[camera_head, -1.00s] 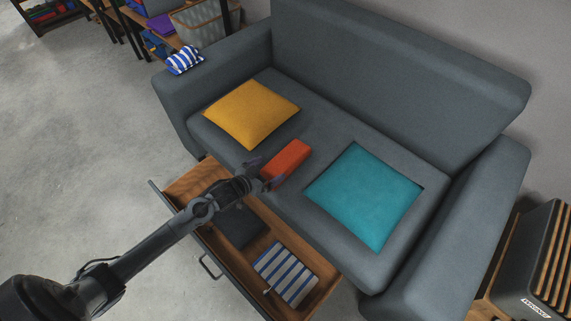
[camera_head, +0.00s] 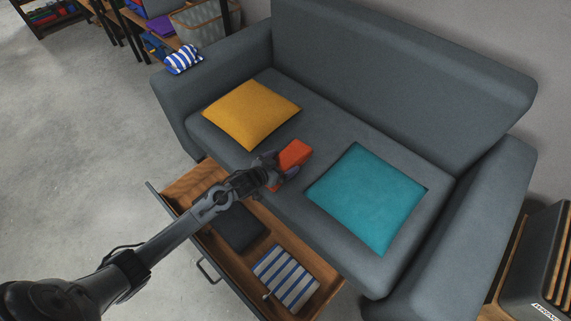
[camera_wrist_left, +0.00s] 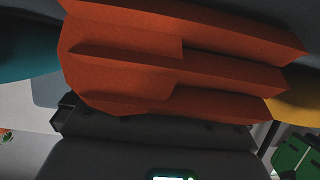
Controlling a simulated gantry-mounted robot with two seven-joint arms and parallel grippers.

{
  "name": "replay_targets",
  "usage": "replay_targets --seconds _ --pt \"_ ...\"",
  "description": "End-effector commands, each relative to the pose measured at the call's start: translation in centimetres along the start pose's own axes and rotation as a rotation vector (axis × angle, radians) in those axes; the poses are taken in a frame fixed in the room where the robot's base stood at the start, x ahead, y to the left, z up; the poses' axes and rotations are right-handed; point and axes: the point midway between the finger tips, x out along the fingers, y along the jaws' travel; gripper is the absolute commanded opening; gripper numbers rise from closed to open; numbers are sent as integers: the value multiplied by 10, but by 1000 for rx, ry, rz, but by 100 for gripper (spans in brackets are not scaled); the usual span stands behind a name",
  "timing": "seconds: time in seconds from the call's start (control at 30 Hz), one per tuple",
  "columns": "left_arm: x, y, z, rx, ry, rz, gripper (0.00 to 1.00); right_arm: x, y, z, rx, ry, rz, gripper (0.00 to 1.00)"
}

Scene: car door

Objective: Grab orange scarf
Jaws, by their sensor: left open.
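The orange scarf (camera_head: 295,151) lies folded on the front part of the sofa seat, between the yellow and teal cushions. In the left wrist view the scarf (camera_wrist_left: 165,60) fills much of the picture, very close, with its folded layers showing. My left gripper (camera_head: 283,170) is open at the near end of the scarf, and its fingers cover part of it. I cannot tell whether the fingers touch the scarf. My right gripper is not in view.
A grey sofa (camera_head: 400,85) holds a yellow cushion (camera_head: 251,114) and a teal cushion (camera_head: 367,198). Below my arm an open drawer (camera_head: 190,185) holds a dark folded cloth (camera_head: 241,228) and a striped cloth (camera_head: 286,278). A striped bundle (camera_head: 184,60) lies on the left armrest.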

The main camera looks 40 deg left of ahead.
Motion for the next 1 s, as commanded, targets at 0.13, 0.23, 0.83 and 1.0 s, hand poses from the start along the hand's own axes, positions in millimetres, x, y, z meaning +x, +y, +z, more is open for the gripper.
replay_targets --seconds 0.13,0.23,0.83,1.0 --pt "0 0 0 0 0 0 85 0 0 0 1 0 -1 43" --pt "0 0 0 0 0 0 69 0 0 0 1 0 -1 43" --pt "-7 0 -17 -1 3 0 60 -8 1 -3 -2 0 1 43" --pt "-16 0 -40 -1 4 1 60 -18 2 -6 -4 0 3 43"
